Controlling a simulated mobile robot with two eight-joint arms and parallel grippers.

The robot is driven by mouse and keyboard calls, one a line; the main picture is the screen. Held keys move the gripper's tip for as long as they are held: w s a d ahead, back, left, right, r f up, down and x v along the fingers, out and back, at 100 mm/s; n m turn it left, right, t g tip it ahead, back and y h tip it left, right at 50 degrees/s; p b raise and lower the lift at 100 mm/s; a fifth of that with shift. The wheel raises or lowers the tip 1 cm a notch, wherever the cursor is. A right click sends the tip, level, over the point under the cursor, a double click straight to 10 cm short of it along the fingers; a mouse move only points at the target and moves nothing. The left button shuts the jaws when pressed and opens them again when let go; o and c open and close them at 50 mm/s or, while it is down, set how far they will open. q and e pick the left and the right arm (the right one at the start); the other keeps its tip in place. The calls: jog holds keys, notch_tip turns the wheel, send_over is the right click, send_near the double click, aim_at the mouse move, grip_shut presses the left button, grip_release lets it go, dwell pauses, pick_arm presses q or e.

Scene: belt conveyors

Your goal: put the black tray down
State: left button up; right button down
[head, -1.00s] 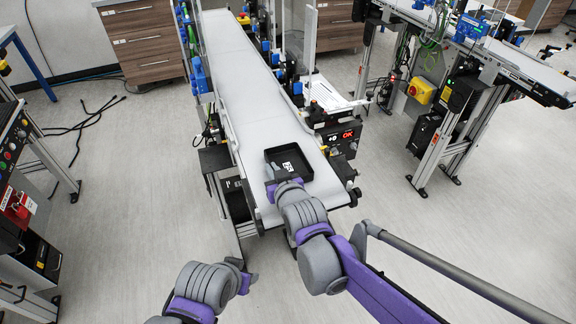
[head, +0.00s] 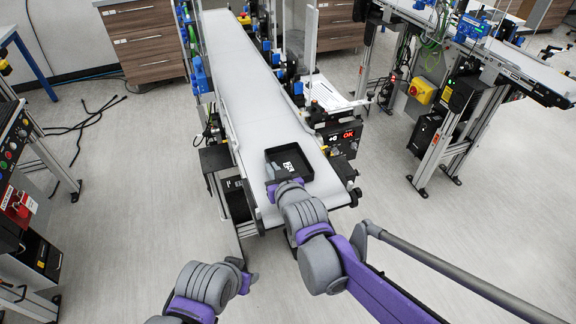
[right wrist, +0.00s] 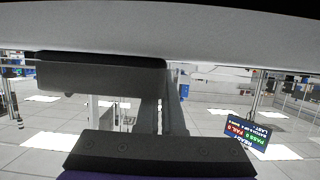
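The black tray (head: 306,177) rests at the near end of the pale conveyor belt (head: 246,97), with small white markings inside it. My right gripper (head: 279,176) is at the tray's near left corner, and my wrist hides part of that corner. In the right wrist view, a dark bar with screws (right wrist: 160,152) crosses the bottom and another dark block (right wrist: 100,77) lies above it with a gap between. I cannot tell whether that block is tray or finger. My left gripper (head: 241,270) is low in the head view, away from the belt; its fingers are unclear.
A control box with a red display (head: 343,137) stands right of the belt. A second conveyor (head: 520,67) is at the right. A panel with buttons (head: 17,142) is at the left. Open floor (head: 390,225) lies right of the belt end.

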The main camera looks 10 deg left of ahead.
jog(key=shift+r, duration=0.1)
notch_tip(320, 180, up, 10)
jog(key=shift+f+p, duration=0.15)
jog(key=shift+p, duration=0.3)
jog(key=shift+s, duration=0.1)
